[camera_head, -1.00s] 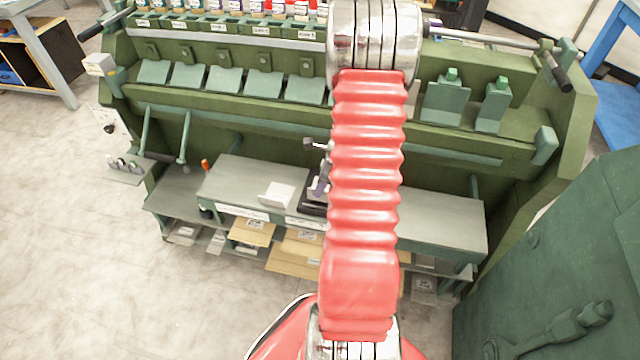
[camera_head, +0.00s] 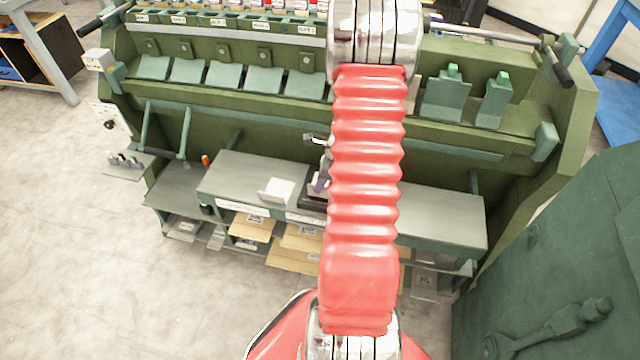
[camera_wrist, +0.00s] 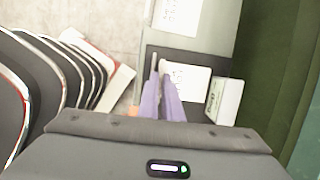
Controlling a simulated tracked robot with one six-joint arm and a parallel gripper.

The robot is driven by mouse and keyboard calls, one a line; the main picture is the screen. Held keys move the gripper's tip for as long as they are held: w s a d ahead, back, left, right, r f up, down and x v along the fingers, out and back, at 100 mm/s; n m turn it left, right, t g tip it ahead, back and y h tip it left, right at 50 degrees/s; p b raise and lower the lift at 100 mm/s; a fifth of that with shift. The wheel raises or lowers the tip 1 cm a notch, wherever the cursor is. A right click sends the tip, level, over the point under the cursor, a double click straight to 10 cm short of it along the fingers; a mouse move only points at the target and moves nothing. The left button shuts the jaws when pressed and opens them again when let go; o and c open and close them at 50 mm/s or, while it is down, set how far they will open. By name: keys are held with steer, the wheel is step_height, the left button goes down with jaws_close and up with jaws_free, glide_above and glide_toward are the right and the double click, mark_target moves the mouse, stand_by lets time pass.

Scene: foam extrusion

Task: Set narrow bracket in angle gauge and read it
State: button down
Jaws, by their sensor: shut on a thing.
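The angle gauge appears to be the dark-based device (camera_head: 310,202) on the bench, partly hidden by my arm in the head view. In the wrist view its black base (camera_wrist: 200,60) carries a white label with print. My gripper (camera_wrist: 162,78) has two purple fingers close together over the base. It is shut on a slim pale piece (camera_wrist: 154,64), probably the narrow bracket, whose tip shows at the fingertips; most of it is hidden. I cannot tell whether the piece touches the gauge. In the head view a purple part (camera_head: 321,182) shows just left of my arm.
A white card or box (camera_head: 277,191) stands left of the gauge on the grey bench (camera_head: 440,215). Flat packages (camera_head: 250,228) lie on the shelf below. The right side of the bench is clear.

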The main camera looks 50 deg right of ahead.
steer(key=shift+f, duration=0.15)
steer(key=shift+f, duration=0.35)
stand_by(0.3)
steer(key=shift+s+a, duration=0.25)
steer(key=shift+a, duration=0.25)
stand_by(1.0)
steer(key=c, duration=1.9)
jaws_free()
steer(key=shift+o, duration=0.2)
steer(key=shift+v, duration=3)
steer(key=shift+n, duration=0.3)
